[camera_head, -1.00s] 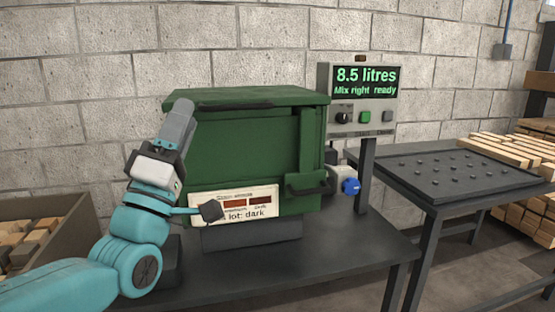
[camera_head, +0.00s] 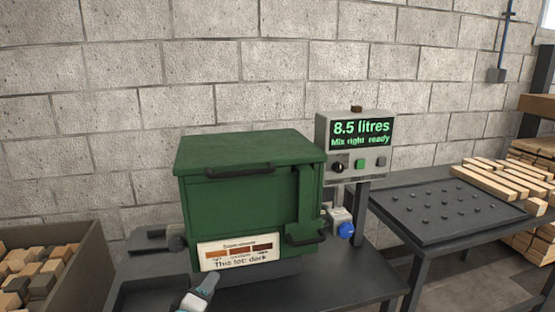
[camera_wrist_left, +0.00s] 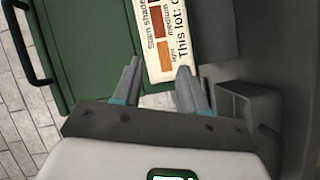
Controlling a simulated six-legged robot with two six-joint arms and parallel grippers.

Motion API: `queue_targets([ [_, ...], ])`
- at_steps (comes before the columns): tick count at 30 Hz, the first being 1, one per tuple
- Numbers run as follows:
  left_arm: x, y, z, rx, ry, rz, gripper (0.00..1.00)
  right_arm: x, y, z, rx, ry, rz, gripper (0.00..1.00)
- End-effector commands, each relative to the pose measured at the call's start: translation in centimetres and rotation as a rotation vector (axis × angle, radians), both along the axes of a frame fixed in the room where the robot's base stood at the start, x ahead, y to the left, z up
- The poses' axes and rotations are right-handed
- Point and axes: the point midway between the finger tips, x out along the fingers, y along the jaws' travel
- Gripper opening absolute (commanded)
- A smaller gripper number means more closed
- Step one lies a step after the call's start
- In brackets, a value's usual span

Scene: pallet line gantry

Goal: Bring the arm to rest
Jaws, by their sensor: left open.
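My left gripper (camera_head: 200,293) is low at the bottom edge of the head view, in front of the green box; most of its arm is out of the picture. In the left wrist view its two fingers (camera_wrist_left: 158,76) are apart with nothing between them. Beyond them is the white stain-shade label (camera_wrist_left: 168,38) on the green box (camera_wrist_left: 90,45). In the head view the green box (camera_head: 245,207) stands with its lid closed, and its label (camera_head: 238,252) reads "This lot: dark". My right gripper is not in view.
A control panel (camera_head: 355,160) reading "8.5 litres, Mix right ready" stands behind the box on the dark bench (camera_head: 340,284). A bin of wood blocks (camera_head: 90,270) is at left. A studded dark table (camera_head: 400,220) with wooden slats (camera_head: 500,185) is at right.

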Motion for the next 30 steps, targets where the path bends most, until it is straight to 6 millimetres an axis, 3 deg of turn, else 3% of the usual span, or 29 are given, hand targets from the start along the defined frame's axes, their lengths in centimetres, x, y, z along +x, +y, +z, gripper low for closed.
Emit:
queue_targets([
  [1, -1.9, -0.1, -2.6, 0.037, 0.140, -0.010, 0.42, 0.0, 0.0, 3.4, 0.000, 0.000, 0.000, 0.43],
  [3, -5.3, -0.4, -7.7, 0.097, 0.317, -0.041, 0.42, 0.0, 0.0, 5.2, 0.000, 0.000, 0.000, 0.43],
  [5, -8.9, -0.7, -11.4, 0.150, 0.462, -0.083, 0.42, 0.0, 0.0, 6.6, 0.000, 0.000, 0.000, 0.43],
  [9, -19.0, -2.2, -17.9, 0.272, 0.772, -0.245, 0.42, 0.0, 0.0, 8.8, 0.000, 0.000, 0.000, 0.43],
  [13, -28.0, -3.8, -21.3, 0.380, 0.977, -0.460, 0.42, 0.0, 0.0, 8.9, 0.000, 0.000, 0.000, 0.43],
  [16, -33.0, -4.4, -21.8, 0.471, 1.055, -0.645, 0.42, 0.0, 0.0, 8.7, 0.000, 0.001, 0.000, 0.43],
  [18, -34.5, -4.6, -21.8, 0.528, 1.061, -0.749, 0.42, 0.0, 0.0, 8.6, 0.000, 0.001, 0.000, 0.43],
  [20, -34.9, -4.6, -21.8, 0.563, 1.048, -0.801, 0.42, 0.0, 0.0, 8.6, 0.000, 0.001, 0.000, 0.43],
  [30, -34.8, -4.6, -21.8, 0.596, 1.022, -0.835, 0.42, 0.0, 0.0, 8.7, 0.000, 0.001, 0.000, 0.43],
])
